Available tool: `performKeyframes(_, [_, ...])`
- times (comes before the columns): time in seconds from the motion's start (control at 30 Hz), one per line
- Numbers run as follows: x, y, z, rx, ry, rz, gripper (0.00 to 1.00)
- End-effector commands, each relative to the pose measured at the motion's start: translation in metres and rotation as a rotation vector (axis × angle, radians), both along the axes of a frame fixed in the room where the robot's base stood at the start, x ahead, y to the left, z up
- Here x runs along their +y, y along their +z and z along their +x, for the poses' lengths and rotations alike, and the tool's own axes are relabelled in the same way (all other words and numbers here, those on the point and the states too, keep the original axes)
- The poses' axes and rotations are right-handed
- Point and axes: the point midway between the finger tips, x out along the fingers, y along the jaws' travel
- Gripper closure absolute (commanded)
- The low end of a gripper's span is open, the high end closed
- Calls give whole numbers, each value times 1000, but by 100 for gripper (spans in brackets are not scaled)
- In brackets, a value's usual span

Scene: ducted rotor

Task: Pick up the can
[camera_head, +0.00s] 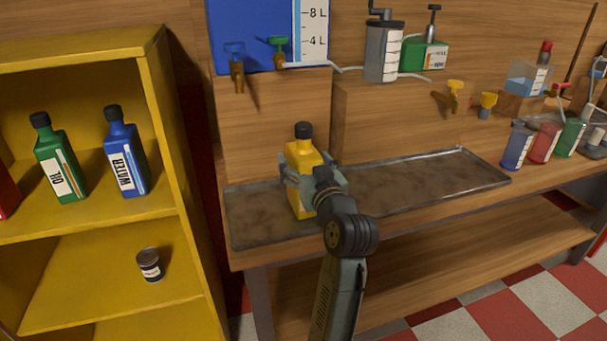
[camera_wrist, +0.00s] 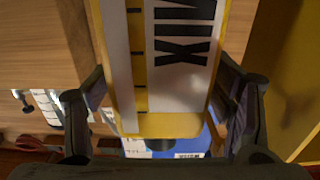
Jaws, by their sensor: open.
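A yellow can (camera_head: 302,158) with a black cap stands upright on the metal tray (camera_head: 400,185), under the blue tank's taps. My gripper (camera_head: 314,178) is open, with its fingers on either side of this can's body. The can's lower right side is partly hidden by my gripper in the head view. A small dark tin (camera_head: 150,265) lies apart on the yellow shelf.
The yellow shelf unit (camera_head: 165,130) at left holds a green oil bottle (camera_head: 60,160) and a blue water bottle (camera_head: 125,155). The blue tank (camera_head: 260,35) stands above the tray. Coloured bottles (camera_head: 543,142) stand at the bench's right. The tray's right part is clear.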

Motion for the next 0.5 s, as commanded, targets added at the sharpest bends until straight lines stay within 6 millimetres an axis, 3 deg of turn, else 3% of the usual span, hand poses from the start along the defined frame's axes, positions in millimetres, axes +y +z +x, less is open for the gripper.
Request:
performKeyframes(0.1, [3, 0, 9, 0, 1, 0, 25])
performKeyframes(0.33, [4, -1, 10, -1, 0, -1, 25])
performKeyframes(0.5, [3, -1, 10, -1, 0, -1, 36])
